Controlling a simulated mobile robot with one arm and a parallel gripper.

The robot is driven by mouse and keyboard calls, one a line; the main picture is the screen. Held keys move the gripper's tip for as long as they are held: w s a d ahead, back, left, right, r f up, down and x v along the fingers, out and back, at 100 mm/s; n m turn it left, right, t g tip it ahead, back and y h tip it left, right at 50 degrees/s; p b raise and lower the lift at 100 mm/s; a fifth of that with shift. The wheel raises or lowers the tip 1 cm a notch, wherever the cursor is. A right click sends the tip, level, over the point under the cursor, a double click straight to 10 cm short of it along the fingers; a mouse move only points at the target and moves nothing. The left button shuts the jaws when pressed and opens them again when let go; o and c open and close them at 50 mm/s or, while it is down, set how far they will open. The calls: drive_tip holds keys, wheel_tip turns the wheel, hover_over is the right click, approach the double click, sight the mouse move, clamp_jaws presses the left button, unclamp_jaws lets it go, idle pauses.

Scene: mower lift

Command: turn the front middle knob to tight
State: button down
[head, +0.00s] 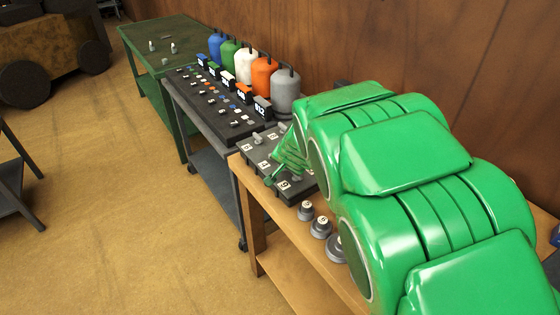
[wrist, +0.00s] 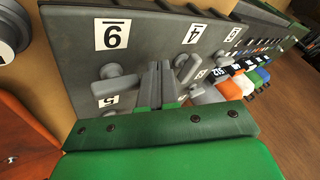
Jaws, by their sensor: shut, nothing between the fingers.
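The dark grey knob panel (head: 253,184) lies on the wooden bench beside my arm, and it fills the upper left of the wrist view (wrist: 70,50). My gripper (wrist: 158,70) is shut and empty over the panel, between two grey knobs. The knob by the label 4 (wrist: 188,68) is just right of the fingertips and partly hidden by them. The knob by the label read as 6 (wrist: 118,82) is to their left. I cannot tell whether the fingers touch either knob.
Several grey weights (head: 320,228) stand on the bench beside the panel. Beyond is a black rack (head: 205,105) of small parts, with coloured bottles (head: 264,78) behind it. A wooden wall (head: 370,40) closes the back. Open floor (head: 120,180) lies to the left.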

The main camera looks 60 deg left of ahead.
drive_tip(key=s+a+v, duration=0.1)
drive_tip(key=v, duration=0.8)
drive_tip(key=shift+s+d+r, duration=0.25)
drive_tip(key=shift+s+r, duration=0.1)
drive_tip(key=shift+s, duration=0.1)
